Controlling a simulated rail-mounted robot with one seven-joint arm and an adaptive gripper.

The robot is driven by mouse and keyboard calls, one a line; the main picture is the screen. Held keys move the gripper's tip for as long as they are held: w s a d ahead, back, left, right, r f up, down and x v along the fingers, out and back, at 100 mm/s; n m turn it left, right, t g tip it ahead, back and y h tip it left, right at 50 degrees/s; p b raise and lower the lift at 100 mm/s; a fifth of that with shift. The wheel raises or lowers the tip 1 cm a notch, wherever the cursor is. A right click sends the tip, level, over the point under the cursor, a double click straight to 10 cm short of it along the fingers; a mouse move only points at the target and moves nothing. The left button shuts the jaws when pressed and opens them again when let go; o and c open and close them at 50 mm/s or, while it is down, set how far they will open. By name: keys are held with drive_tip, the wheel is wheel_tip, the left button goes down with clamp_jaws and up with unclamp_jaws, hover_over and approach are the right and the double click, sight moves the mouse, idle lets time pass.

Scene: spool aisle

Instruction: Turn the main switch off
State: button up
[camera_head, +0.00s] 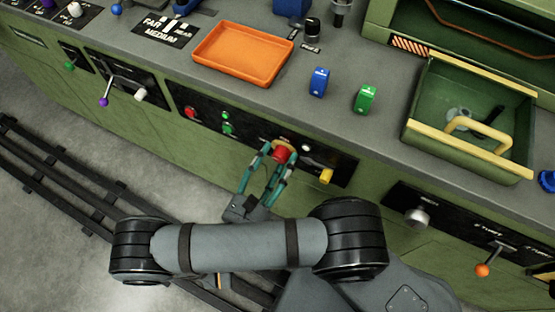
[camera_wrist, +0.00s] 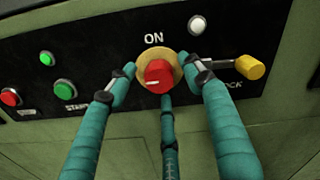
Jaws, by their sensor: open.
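The main switch is a red knob (camera_wrist: 158,75) on a yellow-tan round base, set in the black panel on the green front. The word ON stands above it in the wrist view. It also shows in the head view (camera_head: 281,153), between my fingertips. A pale line on the knob's face lies roughly level. My gripper (camera_wrist: 161,88) has teal fingers spread around the knob, one on each side and one below. In the head view my gripper (camera_head: 268,163) reaches the panel from below. I cannot tell whether the fingers touch the knob.
A yellow-ended lever (camera_wrist: 249,67) sticks out right of the knob, close to my right finger. A white lamp (camera_wrist: 197,25) is above it. Green (camera_wrist: 64,88) and red (camera_wrist: 10,97) buttons are left. An orange tray (camera_head: 243,54) and open green drawer box (camera_head: 470,118) stand on the counter.

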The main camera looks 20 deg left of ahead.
drive_tip(key=s, duration=1.2)
drive_tip(key=shift+a, duration=0.2)
drive_tip(key=w, duration=1.2)
drive_tip(key=shift+d, duration=0.2)
